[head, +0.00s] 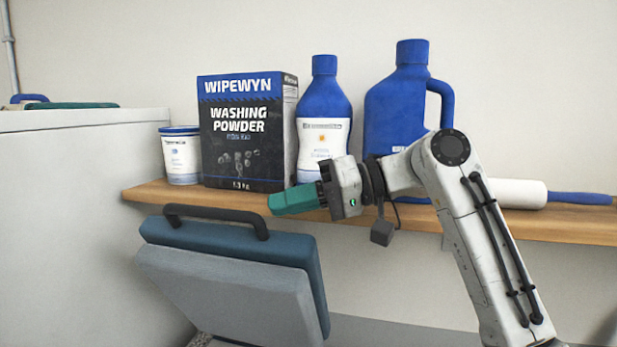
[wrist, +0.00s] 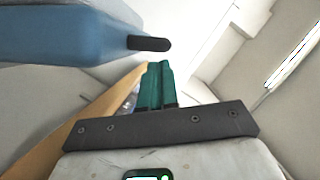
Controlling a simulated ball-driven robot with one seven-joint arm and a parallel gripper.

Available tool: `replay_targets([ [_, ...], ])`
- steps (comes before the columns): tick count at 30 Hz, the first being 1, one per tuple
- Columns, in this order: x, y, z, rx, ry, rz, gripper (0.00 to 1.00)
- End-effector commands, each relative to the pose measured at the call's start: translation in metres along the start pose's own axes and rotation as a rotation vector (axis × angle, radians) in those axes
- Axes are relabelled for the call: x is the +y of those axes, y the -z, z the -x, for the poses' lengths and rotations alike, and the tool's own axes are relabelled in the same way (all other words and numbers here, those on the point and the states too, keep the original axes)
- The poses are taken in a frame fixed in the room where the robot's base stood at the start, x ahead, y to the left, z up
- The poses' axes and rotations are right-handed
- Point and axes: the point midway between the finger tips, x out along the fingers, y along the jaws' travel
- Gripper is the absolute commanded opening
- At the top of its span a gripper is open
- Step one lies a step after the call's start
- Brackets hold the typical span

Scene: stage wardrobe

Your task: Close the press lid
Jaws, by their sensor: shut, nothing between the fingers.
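The press lid (head: 235,243) is a blue padded plate with a grey face (head: 225,290), raised and steeply tilted at the lower left of the head view. A dark bar handle (head: 215,212) runs along its top edge. In the wrist view the lid (wrist: 60,35) fills the upper left, with the handle's end (wrist: 150,43) pointing right. My gripper (head: 272,205) has teal fingers, shut and empty, just above the handle's right end in the head view; in the wrist view the fingertips (wrist: 160,66) are below the handle's end, apart from it. The press's lower part is mostly out of view.
A wooden shelf (head: 570,222) runs behind the lid and my arm. On it stand a small tub (head: 181,158), a washing powder box (head: 240,140), two blue bottles (head: 325,95) (head: 395,105) and a white roller (head: 515,193). A white cabinet (head: 70,220) stands at left.

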Motion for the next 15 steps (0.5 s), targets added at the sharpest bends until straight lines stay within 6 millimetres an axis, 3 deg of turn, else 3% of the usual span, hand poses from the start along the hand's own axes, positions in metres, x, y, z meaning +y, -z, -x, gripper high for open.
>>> replay_targets([
  [15, -0.0001, -0.0073, -0.0069, 0.000, 0.001, 0.001, 0.00],
])
